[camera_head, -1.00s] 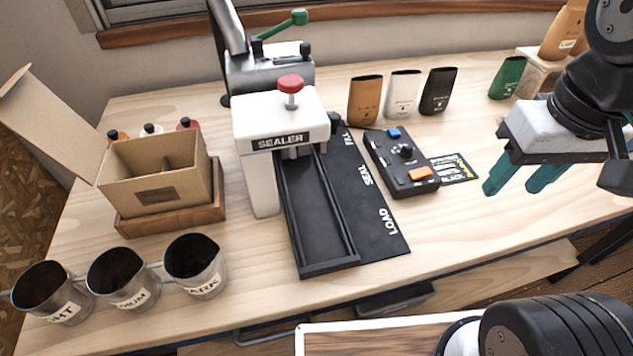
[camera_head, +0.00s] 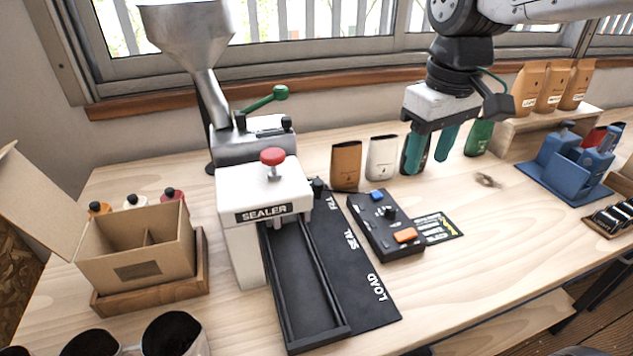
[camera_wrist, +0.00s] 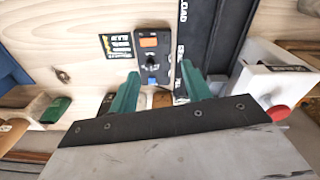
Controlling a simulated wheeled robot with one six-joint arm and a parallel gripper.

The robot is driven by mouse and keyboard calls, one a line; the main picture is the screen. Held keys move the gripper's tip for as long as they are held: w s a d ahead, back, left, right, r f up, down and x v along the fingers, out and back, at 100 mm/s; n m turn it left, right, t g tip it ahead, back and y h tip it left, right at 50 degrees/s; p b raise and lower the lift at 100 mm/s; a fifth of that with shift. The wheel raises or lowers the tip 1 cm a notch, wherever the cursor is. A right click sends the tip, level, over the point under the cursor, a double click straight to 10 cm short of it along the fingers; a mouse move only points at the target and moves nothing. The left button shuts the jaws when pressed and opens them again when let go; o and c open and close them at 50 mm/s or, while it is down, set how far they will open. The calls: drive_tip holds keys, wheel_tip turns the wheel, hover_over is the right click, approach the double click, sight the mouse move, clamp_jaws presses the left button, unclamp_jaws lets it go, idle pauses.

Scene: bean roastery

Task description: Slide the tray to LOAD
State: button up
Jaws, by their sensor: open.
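The white sealer (camera_head: 262,205) with a red knob stands left of centre. A long black track (camera_head: 305,290) runs from under it towards the front edge, beside a black strip (camera_head: 345,265) marked FILL, SEAL and LOAD. A small black knob (camera_head: 318,187) sits at the FILL end; I cannot tell whether it belongs to the tray. No separate tray shows clearly, and the sealer hides part of the track. My gripper (camera_head: 430,152) is open and empty, to the right of the sealer, overlapping the dark pouch in the picture. In the wrist view my open fingers (camera_wrist: 158,90) appear before the control box (camera_wrist: 152,58).
A control box with blue and orange buttons (camera_head: 385,225) lies right of the strip. Tan (camera_head: 346,165) and white (camera_head: 382,157) pouches stand behind it. A cardboard box (camera_head: 140,245) is at left, a blue fixture (camera_head: 570,165) at right.

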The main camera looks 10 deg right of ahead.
drive_tip(key=w+a+f+n, duration=0.25)
drive_tip(key=w+a, duration=0.35)
drive_tip(key=w, duration=0.5)
drive_tip(key=n, duration=0.4)
approach(318, 182)
drive_tip(key=shift+g, duration=0.4)
drive_tip(key=f, duration=0.6)
drive_tip(key=w+f, duration=0.1)
drive_tip(key=f, duration=0.1)
drive_tip(key=shift+f, duration=0.4)
clamp_jaws()
drive_tip(key=shift+s, duration=0.15)
